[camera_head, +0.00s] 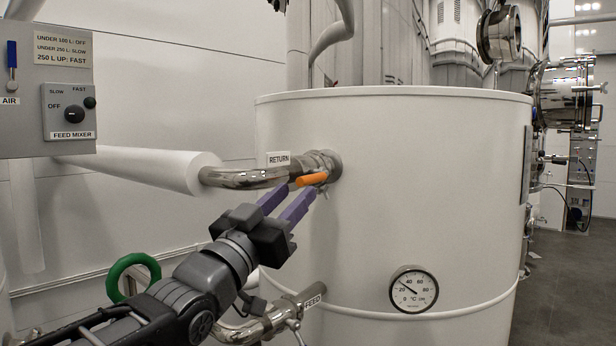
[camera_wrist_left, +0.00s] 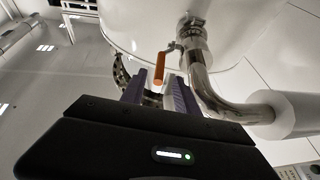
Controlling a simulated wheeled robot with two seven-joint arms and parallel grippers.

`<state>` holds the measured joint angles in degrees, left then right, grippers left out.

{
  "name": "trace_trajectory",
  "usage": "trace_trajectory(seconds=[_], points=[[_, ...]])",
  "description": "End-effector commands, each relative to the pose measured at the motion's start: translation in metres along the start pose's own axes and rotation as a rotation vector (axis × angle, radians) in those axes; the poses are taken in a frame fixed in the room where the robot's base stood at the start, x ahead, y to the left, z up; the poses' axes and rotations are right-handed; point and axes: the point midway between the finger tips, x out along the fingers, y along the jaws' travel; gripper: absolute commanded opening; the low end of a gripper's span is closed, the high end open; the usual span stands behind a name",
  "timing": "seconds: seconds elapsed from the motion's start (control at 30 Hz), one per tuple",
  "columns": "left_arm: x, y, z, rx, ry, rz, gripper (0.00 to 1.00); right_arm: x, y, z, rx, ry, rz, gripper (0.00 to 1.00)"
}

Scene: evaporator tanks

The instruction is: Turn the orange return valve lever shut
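The orange return valve lever (camera_head: 311,180) sits on the metal return pipe fitting at the white tank, just right of the RETURN label (camera_head: 278,159). In the left wrist view the lever (camera_wrist_left: 160,67) points toward me from the valve body. My left gripper (camera_head: 299,190) is open, with its two purple fingers reaching up to the lever. In the left wrist view the lever's end lies between the fingertips (camera_wrist_left: 156,88), with a gap to each side. I cannot tell whether a finger touches it. My right gripper is not in view.
The white tank (camera_head: 420,200) stands right behind the valve, with a round gauge (camera_head: 413,289) low on its front. A FEED pipe (camera_head: 285,312) and green handwheel (camera_head: 133,277) lie below. A control panel (camera_head: 47,95) is at upper left. Open floor (camera_head: 570,280) shows at right.

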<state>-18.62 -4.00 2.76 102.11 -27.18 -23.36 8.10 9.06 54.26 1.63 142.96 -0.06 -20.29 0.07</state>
Motion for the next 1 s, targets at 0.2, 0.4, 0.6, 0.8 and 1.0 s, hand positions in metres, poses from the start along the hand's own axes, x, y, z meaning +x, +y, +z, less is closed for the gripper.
trace_trajectory(seconds=[0.2, 0.4, 0.6, 0.8, 1.0], points=[[0.037, 0.0, -0.003, -0.002, -0.002, 0.0, 0.37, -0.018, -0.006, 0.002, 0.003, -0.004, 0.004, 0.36], [0.059, 0.0, -0.001, -0.001, -0.002, 0.001, 0.37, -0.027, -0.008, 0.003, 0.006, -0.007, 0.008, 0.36], [0.063, 0.0, 0.0, 0.0, -0.001, 0.0, 0.37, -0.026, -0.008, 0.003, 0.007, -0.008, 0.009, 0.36], [0.063, 0.0, 0.0, 0.0, -0.001, 0.0, 0.32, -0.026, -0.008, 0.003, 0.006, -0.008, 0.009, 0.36], [0.063, 0.0, 0.0, 0.0, -0.001, 0.0, 0.16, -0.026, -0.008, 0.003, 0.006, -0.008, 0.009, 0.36]])
